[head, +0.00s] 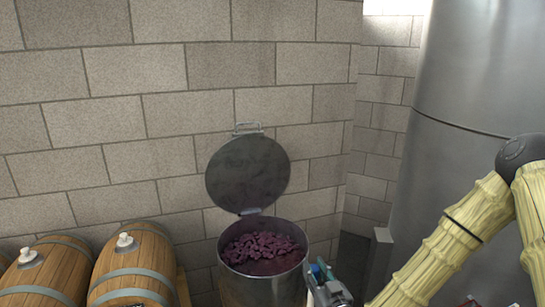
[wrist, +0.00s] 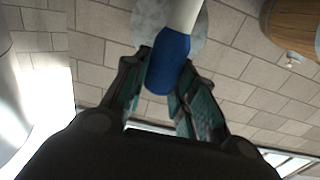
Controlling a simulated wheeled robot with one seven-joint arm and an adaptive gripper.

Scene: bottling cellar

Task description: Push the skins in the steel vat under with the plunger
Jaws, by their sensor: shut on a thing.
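The steel vat (head: 262,292) stands against the wall with its round lid (head: 247,172) tipped up behind it. Purple skins (head: 262,246) lie heaped inside, with a smoother dark red surface in front of them. My gripper (head: 326,284) is just right of the vat rim in the head view. In the wrist view my gripper (wrist: 164,82) is shut on the blue grip of the plunger (wrist: 168,62). The plunger is mostly hidden in the head view.
Wooden barrels (head: 134,262) with white bungs stand left of the vat. A tall steel tank (head: 450,90) rises at the right, behind my arm. A block wall (head: 110,110) closes off the back. The space above the vat's mouth is clear.

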